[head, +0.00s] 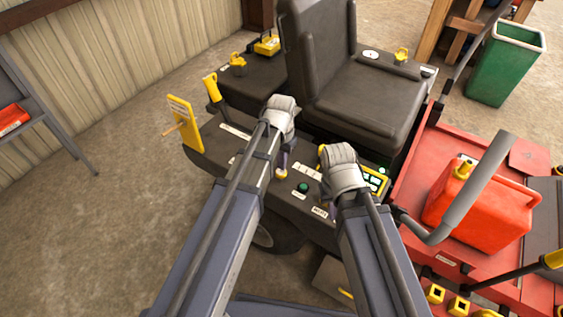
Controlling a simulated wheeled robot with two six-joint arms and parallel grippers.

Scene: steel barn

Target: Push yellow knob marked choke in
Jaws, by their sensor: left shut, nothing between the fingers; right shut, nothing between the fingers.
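A dark control panel (228,150) on the machine lies under both my grippers. A small yellow knob (322,148) shows partly behind my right wrist. I cannot read the small labels, so I cannot tell which yellow part is the choke knob. My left gripper (283,172) points down at the panel's middle, shut and empty. Something small and yellow shows beside its fingers. My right gripper (333,213) is shut and empty, low over the panel near a white label (320,212), mostly hidden by its own wrist. I cannot tell whether either gripper touches the panel.
A green button (303,187) sits between my grippers, and a lit green display (374,182) is right of my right wrist. A black seat (325,70) stands behind. A yellow lever (212,88) rises at left. A red can (480,210) and grey bar crowd the right.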

